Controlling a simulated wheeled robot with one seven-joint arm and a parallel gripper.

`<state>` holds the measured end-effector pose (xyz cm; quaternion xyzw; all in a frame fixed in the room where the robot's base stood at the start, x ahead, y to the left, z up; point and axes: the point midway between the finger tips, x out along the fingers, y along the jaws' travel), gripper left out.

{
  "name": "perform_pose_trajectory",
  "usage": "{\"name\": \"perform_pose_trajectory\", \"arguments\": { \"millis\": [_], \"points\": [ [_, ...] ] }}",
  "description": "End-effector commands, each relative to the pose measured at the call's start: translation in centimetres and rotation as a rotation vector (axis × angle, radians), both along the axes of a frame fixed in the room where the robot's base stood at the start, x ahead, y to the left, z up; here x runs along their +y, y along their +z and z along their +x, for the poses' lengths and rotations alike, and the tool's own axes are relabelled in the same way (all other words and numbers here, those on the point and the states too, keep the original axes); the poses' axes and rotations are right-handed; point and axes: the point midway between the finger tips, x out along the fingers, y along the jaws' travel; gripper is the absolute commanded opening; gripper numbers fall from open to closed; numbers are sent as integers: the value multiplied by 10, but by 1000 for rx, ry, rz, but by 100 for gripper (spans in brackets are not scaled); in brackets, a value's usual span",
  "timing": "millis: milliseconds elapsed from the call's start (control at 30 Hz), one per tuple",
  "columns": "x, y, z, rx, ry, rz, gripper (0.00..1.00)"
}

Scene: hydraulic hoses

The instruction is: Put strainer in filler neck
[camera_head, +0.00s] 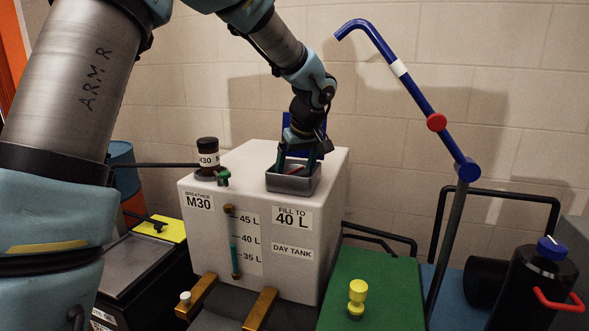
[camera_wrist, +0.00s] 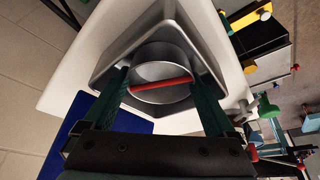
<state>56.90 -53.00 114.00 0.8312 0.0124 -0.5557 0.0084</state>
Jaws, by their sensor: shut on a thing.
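The strainer (camera_wrist: 160,92) looks like a round metal cup with a red bar across it. It is inside the square metal filler box (camera_wrist: 112,48) on top of the white day tank. My gripper (camera_wrist: 165,82) points down into the box, its green fingers on either side of the strainer, shut on it. In the head view my gripper (camera_head: 297,166) is low in the filler box (camera_head: 292,184), with a bit of red showing between the fingers. The filler neck cannot be told apart beneath the strainer, so I cannot tell how deep the strainer sits.
The white day tank (camera_head: 290,262) has a dark M30 breather (camera_head: 207,152) and a green valve (camera_head: 223,178) on its left top. A blue panel (camera_head: 318,130) stands behind my gripper.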

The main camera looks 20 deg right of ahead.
Motion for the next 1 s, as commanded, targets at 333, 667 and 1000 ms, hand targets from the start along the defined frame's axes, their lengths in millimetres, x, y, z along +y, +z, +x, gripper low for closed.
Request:
{"name": "perform_pose_trajectory", "arguments": {
  "millis": [333, 667, 1000],
  "points": [
    [0, -1, 0, -1, 0, 0, 100],
    [0, 4, -1, -2, 1, -1, 100],
    [-1, 62, -26, -5, 0, -4, 100]
  ]
}}
